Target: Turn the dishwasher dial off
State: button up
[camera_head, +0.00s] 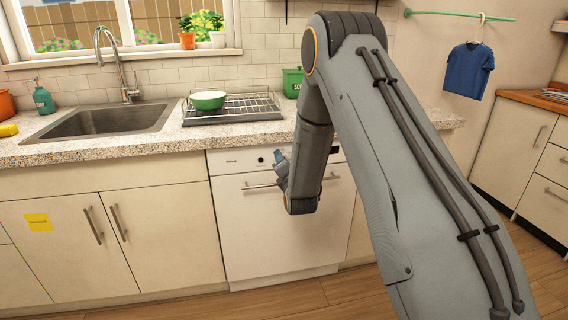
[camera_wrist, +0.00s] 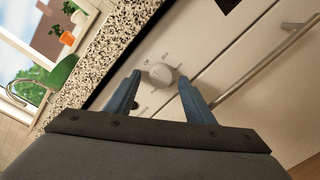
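The white dishwasher (camera_head: 285,225) is built in under the counter, with its door shut. Its round pale dial (camera_wrist: 158,76) has small printed labels around it; "Off" and "Auto" seem readable above it, the rest is too small. My gripper (camera_wrist: 160,74) is open, with one blue finger on each side of the dial. Whether the fingers touch the dial cannot be told. In the head view, my gripper (camera_head: 280,164) is at the dishwasher's front panel, and it hides the dial there.
A bar handle (camera_head: 262,186) crosses the dishwasher door just below my gripper; it also shows in the wrist view (camera_wrist: 270,65). The speckled counter edge (camera_head: 150,146) juts above. A dish rack (camera_head: 235,108) with a green bowl (camera_head: 208,100) stands on the counter.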

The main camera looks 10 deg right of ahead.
jog(key=s, duration=0.7)
jog(key=shift+s+r, duration=0.2)
jog(key=shift+s, duration=0.2)
jog(key=shift+a, duration=0.1)
jog(key=s+r+m+g+p, duration=0.3)
jog(key=s+m+g, duration=0.5)
jog(key=s, duration=1.2)
jog(key=s+r+m+g+p, duration=0.3)
jog(key=s+m+g, duration=0.6)
jog(key=s+m, duration=0.7)
jog(key=s+r, duration=0.1)
jog(key=s, duration=0.4)
jog(key=shift+r+m+y+p, duration=0.2)
jog(key=shift+m+y+p, duration=0.1)
jog(key=shift+m+p, duration=0.1)
